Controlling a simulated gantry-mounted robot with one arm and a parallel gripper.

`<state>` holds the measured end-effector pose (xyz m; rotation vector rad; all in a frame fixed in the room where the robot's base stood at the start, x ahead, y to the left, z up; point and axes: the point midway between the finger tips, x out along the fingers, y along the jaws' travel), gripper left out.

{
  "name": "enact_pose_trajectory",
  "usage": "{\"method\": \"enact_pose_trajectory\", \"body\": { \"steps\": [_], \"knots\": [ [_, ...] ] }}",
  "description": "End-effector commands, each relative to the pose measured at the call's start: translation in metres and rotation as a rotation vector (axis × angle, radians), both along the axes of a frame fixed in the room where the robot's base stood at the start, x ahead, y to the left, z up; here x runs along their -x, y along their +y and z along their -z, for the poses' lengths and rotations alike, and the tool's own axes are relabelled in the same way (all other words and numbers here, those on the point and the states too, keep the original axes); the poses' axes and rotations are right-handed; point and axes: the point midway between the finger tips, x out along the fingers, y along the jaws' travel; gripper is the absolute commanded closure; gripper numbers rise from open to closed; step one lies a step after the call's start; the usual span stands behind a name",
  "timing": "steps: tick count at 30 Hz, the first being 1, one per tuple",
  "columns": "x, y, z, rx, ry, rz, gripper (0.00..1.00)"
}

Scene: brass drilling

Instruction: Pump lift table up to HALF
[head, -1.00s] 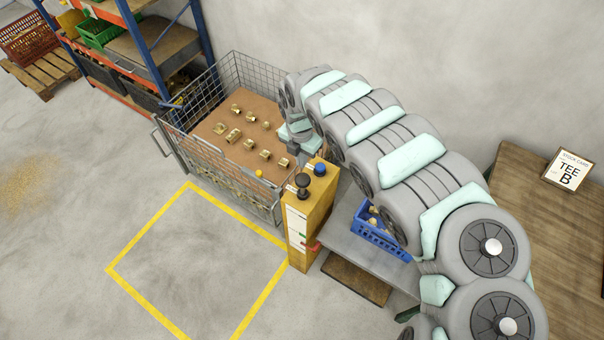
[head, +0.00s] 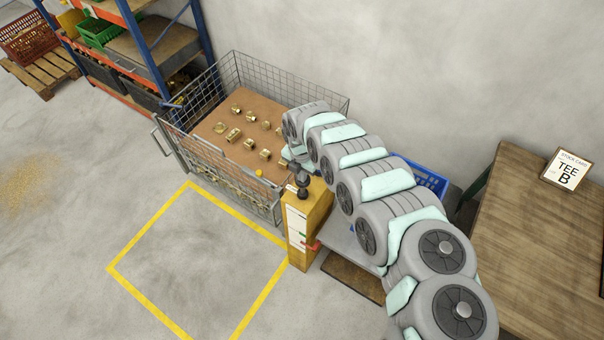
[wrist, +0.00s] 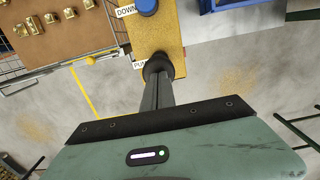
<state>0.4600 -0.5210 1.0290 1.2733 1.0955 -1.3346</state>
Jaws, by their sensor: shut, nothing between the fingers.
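The yellow pump post (head: 312,212) stands beside the lift table's grey top (head: 338,237). The black pump knob (wrist: 157,66), by the label "PUMP", sits on the post, with the blue knob (wrist: 147,6) by the label "DOWN" beyond it. My gripper (wrist: 157,80) is shut with nothing between its fingers. Its tips are at the black knob, overlapping it in the wrist view; I cannot tell whether they touch or press it. In the head view the black knob (head: 302,188) shows just below my gripper, and my arm hides the blue knob. A red pointer (head: 314,246) sits low on the post's scale.
A wire mesh crate (head: 180,150) with brass fittings on a brown sheet stands left of the post. Blue crate parts (head: 425,178) show behind my arm. A wooden table (head: 530,235) with a "TEE B" card is at right. The yellow-outlined floor area (head: 205,260) is empty.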

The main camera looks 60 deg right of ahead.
Motion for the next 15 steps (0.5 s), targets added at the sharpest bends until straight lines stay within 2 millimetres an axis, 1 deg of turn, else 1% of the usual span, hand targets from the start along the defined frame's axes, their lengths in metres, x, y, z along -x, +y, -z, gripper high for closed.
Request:
{"method": "enact_pose_trajectory", "body": {
  "steps": [6, 8, 11, 15],
  "knots": [
    [0.0, 0.0, 0.0, 0.0, 0.0, 0.0, 1.0],
    [0.0, 0.0, 0.003, 0.0, 0.0, 0.0, 1.0],
    [-0.001, 0.001, 0.019, -0.001, 0.0, -0.001, 1.0],
    [-0.002, 0.001, 0.05, 0.0, -0.002, -0.002, 1.0]
  ]
}}
